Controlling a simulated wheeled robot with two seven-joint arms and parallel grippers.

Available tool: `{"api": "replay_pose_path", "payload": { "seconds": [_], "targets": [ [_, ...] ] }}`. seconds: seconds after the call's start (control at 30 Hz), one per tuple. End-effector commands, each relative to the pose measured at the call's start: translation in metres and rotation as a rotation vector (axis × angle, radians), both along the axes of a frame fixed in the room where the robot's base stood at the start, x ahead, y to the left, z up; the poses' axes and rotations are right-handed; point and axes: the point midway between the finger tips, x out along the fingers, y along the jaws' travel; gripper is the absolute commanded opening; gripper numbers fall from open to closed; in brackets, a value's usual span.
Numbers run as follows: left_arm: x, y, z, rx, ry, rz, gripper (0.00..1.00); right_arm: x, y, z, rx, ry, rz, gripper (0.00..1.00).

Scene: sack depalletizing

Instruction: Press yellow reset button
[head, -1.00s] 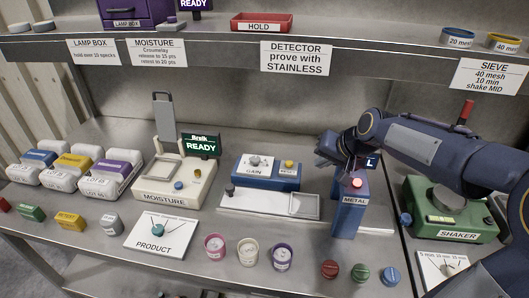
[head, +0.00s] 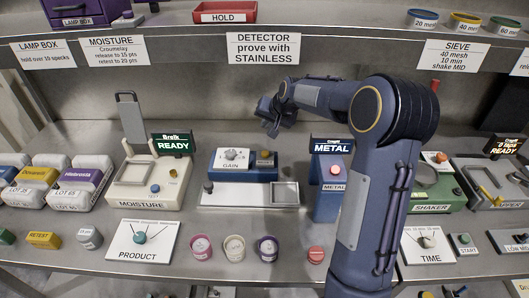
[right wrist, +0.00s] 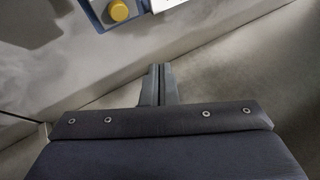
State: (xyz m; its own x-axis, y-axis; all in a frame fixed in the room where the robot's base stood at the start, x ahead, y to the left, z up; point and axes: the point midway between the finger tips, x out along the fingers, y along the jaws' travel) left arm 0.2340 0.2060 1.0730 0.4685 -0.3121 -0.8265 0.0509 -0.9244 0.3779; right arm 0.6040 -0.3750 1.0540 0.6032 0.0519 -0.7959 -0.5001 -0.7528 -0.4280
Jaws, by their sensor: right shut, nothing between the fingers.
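The yellow button (head: 264,156) is on the right part of the top of the blue GAIN box (head: 230,170), beside the gain dial (head: 232,155). It looks dim in the head view; in the right wrist view the yellow button (right wrist: 119,11) shows bright at the top edge, left of centre. My right gripper (head: 272,128) is shut and empty, raised above and behind the button, apart from it. Its closed fingers (right wrist: 159,72) point toward the back panel side in the wrist view. My left gripper is out of view.
A blue METAL post (head: 328,200) with a lit METAL sign (head: 332,147) stands right of the box. The MOISTURE unit (head: 145,185) is to the left. A shelf (head: 300,52) runs above. Several small cups and a red cap (head: 316,254) lie in front.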

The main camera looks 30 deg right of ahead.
Motion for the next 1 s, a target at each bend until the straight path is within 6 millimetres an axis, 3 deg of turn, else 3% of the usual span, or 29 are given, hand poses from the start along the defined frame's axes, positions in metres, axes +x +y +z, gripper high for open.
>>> {"api": "replay_pose_path", "payload": {
  "seconds": [0.27, 0.73, 1.0],
  "targets": [
    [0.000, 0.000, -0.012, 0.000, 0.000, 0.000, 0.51, 0.000, 0.000, -0.016, 0.001, 0.002, 0.001, 0.00],
    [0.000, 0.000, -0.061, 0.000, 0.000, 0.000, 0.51, 0.000, 0.000, -0.079, 0.000, 0.000, 0.000, 0.00],
    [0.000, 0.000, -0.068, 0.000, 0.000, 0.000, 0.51, 0.000, 0.000, -0.088, 0.000, -0.001, 0.001, 0.00]
  ]
}}
